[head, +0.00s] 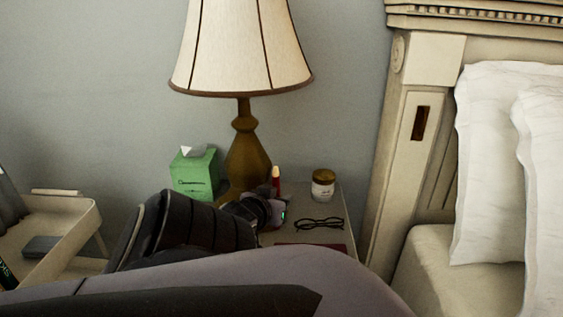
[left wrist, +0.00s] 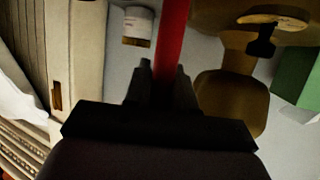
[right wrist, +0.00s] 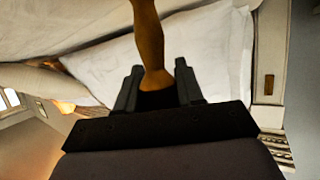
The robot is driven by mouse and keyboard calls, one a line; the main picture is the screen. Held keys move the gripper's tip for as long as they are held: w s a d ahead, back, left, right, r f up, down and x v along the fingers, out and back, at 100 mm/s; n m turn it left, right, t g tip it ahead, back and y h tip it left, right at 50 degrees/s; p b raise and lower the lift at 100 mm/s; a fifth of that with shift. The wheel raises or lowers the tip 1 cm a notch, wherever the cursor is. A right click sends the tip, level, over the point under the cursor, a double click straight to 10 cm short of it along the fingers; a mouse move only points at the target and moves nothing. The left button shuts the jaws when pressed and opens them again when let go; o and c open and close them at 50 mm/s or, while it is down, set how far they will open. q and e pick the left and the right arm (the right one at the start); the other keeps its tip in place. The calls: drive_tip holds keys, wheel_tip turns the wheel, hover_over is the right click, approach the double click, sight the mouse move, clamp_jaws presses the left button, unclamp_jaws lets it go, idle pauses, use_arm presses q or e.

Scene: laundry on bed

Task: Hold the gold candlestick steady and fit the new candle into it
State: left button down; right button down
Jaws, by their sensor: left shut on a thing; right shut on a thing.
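The red candle (head: 276,187) stands up above my left gripper (head: 272,208) over the nightstand, in front of the lamp. In the left wrist view the candle (left wrist: 173,40) runs between the closed fingers of my left gripper (left wrist: 160,82). My right gripper (right wrist: 159,85) is shut on the gold candlestick (right wrist: 150,40) in the right wrist view. The candlestick's lower end is hidden behind the gripper. The candlestick and my right gripper do not show in the head view. The candle and candlestick do not appear together in any view.
The nightstand (head: 335,236) holds a lamp (head: 247,165), a green tissue box (head: 195,175), a jar (head: 323,187) and black glasses (head: 320,223). The bed's headboard (head: 405,150) and pillows (head: 490,160) are at right. A pale tray (head: 80,225) is at left.

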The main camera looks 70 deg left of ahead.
sight(279, 235)
use_arm(q)
drive_tip(key=shift+f, duration=1.8)
drive_tip(key=c, duration=0.9)
unclamp_jaws()
drive_tip(key=shift+f, duration=0.1)
drive_tip(key=shift+c, duration=0.2)
